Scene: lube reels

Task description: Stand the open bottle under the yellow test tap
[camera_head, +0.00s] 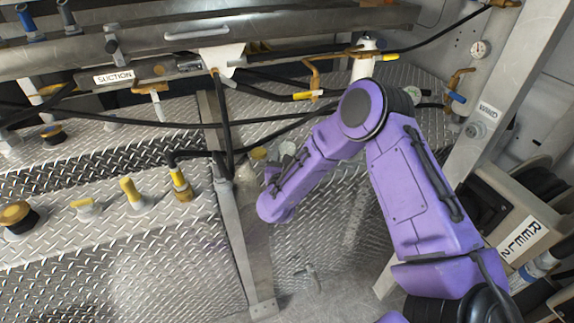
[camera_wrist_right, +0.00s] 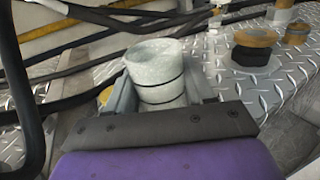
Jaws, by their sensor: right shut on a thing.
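My right gripper (camera_wrist_right: 162,88) is shut on a pale, whitish round bottle (camera_wrist_right: 156,70), one finger on each side of it. The bottle's top is open, with no cap on it, and dark bands circle its side. It looks roughly upright; its base is hidden. In the head view my right arm reaches in over the plated deck, and its gripper (camera_head: 273,172) is mostly hidden by the wrist. A small part of the bottle (camera_head: 288,149) shows there. Several yellow fittings are in view, including a brass-yellow tap (camera_head: 314,76); I cannot tell which is the test tap. My left gripper is out of view.
Black hoses (camera_head: 140,121) cross the back. A steel post (camera_head: 232,230) stands left of my gripper. Yellow-capped fittings (camera_head: 133,192) stand on the left deck. A reel housing labelled REEL 2 (camera_head: 522,243) is at right. The diamond-plate deck (camera_head: 165,283) at lower left is bare.

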